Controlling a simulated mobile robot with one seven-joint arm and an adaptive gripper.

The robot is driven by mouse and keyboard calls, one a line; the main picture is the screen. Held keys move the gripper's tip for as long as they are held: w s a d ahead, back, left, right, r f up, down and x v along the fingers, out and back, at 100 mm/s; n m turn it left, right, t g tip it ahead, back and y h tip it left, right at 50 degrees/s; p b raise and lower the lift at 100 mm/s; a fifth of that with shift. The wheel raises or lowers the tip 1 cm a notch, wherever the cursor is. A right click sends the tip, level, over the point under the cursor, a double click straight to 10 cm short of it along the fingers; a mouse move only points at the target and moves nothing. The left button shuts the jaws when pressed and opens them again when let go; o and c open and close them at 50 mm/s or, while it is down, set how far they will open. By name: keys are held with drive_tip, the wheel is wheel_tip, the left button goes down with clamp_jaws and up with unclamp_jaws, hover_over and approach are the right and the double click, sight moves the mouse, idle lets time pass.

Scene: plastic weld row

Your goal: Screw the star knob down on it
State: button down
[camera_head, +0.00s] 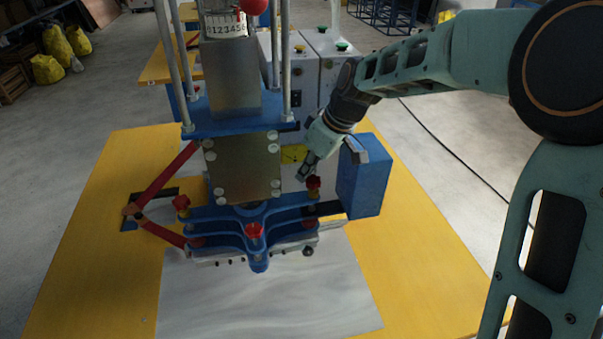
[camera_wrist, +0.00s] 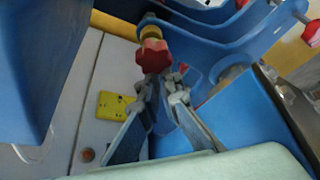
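A red star knob (camera_head: 313,184) sits on the right arm of the blue press plate. In the wrist view the red star knob (camera_wrist: 153,56) is just ahead of my fingertips, on a brass-coloured collar. My gripper (camera_head: 305,172) is right beside this knob in the head view. In the wrist view my gripper (camera_wrist: 163,85) has its two fingertips apart with a narrow gap, and nothing shows between them. Whether a fingertip touches the knob's lower edge cannot be told. Other red knobs stand at the plate's front (camera_head: 254,230) and left (camera_head: 181,202).
The blue press frame (camera_head: 235,115) with upright steel rods rises close to my gripper's left. A blue box (camera_head: 362,180) stands close on the right. A red lever linkage (camera_head: 160,185) is at the left. The yellow table (camera_head: 75,270) is clear in front.

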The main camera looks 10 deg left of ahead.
sight(318, 178)
drive_tip(key=d+m, duration=0.1)
drive_tip(key=d+f+m+b, duration=0.1)
drive_tip(key=d+m+t+h, duration=0.1)
drive_tip(key=shift+s+f+m+b, duration=0.15)
drive_tip(key=shift+f+m+b, duration=0.15)
drive_tip(key=shift+m+b, duration=0.1)
drive_tip(key=m, duration=0.1)
drive_tip(key=m+h+b, duration=0.1)
drive_tip(key=m, duration=0.1)
drive_tip(key=shift+w+d+t, duration=0.2)
drive_tip(key=shift+d+t, duration=0.15)
drive_tip(key=shift+t, duration=0.05)
drive_tip(key=shift+d+m+b, duration=0.2)
drive_tip(key=shift+m+b, duration=0.15)
drive_tip(key=shift+m, duration=0.05)
drive_tip(key=m+h+b, duration=0.1)
drive_tip(key=m, duration=0.2)
drive_tip(key=d+r+m+h+b, duration=0.1)
drive_tip(key=m, duration=0.3)
drive_tip(key=d+m+h+b, duration=0.1)
drive_tip(key=m+h+b, duration=0.1)
drive_tip(key=m, duration=0.2)
drive_tip(key=shift+s+r+t, duration=0.2)
drive_tip(key=shift+r+t, duration=0.1)
drive_tip(key=shift+r, duration=0.05)
